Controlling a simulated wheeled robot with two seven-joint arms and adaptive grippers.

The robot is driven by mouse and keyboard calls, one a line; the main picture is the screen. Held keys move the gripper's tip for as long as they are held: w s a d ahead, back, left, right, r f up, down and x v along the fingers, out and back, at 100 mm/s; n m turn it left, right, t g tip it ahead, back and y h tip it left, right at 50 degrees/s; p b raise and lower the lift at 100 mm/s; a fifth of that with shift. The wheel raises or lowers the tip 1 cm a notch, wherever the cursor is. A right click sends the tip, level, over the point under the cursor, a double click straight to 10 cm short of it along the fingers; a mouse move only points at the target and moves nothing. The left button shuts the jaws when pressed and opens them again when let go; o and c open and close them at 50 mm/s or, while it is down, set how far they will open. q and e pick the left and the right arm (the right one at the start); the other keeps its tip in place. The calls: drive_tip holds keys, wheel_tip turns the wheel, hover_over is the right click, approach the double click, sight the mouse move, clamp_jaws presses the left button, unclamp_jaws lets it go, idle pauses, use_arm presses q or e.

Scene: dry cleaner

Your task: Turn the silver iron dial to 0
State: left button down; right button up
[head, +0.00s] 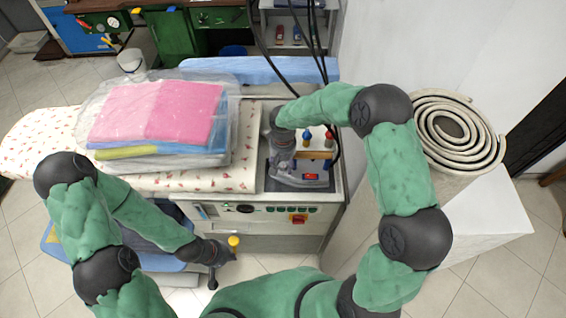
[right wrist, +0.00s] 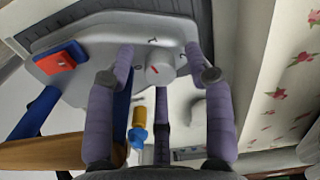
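The silver iron (head: 290,180) rests on the grey plate of the ironing station, with a red switch (head: 311,177) on it. Its round dial (right wrist: 160,70) shows in the right wrist view, with a small red mark on its left half. My left gripper (head: 222,264) appears open and empty in front of the station, near a yellow knob (head: 234,241).
A plastic-wrapped stack of folded pink, blue and yellow cloth (head: 160,112) lies on the flowered ironing board (head: 40,140) to the left. Black cables (head: 318,70) hang by the iron. A white block with a coiled hose (head: 462,160) stands to the right.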

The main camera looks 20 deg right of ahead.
sight(283, 164)
drive_tip(key=shift+r, duration=0.1)
wheel_tip(283, 164, up, 12)
idle(0.6)
wheel_tip(283, 164, down, 12)
drive_tip(key=m+b, duration=0.1)
drive_tip(key=m, duration=0.3)
drive_tip(key=shift+m, duration=0.4)
idle(0.4)
drive_tip(key=shift+c, duration=0.2)
clamp_jaws()
